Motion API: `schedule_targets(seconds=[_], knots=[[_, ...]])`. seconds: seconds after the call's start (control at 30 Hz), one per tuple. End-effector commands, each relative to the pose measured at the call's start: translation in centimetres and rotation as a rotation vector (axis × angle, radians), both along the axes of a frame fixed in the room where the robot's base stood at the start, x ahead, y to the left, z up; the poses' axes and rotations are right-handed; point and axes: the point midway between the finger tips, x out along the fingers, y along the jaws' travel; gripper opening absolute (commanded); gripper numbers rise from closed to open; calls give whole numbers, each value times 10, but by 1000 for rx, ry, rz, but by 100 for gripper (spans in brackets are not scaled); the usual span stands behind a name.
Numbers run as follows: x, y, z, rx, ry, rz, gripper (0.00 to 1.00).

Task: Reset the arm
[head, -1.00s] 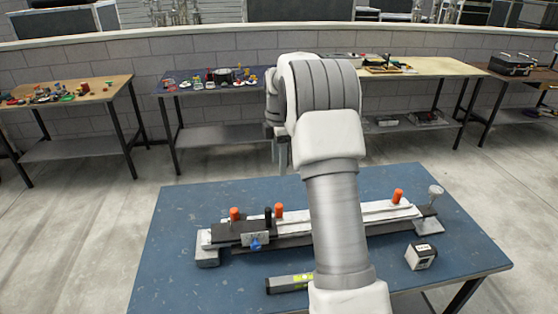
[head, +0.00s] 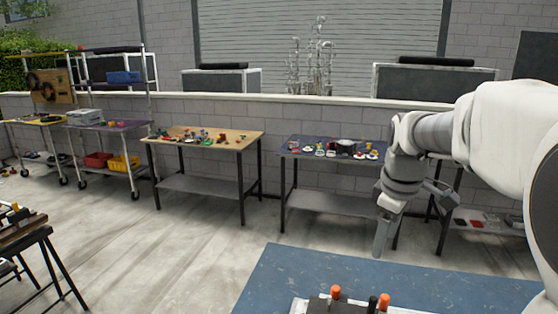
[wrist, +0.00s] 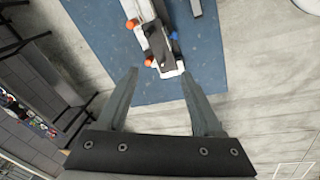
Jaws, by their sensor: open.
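My gripper (wrist: 160,76) is open and empty, its two fingers spread apart in the wrist view. In the head view my gripper (head: 384,240) points down above the far edge of the blue table (head: 310,268). The wrist view shows the blue table (wrist: 198,85) below and beyond the fingers. On it lies a long black and white fixture (wrist: 157,45) with orange knobs. Only the fixture's top (head: 325,306), with orange and black knobs, shows at the head view's bottom edge. Nothing is between the fingers.
A wooden-top table (head: 215,137) and a purple-top table (head: 335,150), both with small items, stand along the low wall. A cart with red and yellow bins (head: 122,163) is further left. A dark bench (head: 25,230) stands at lower left. Open concrete floor (head: 170,250) lies between.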

Motion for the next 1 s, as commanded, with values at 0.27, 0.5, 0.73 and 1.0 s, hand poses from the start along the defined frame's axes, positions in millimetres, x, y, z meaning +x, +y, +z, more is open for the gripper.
schedule_targets(seconds=[0.27, 0.5, 0.73, 1.0], knots=[[-84, 37, 22, 82, -119, -290, 68], [-152, 59, 14, 186, -210, -533, 68], [-196, 70, -5, 281, -265, -711, 68], [-208, 72, -13, 313, -278, -766, 68]])
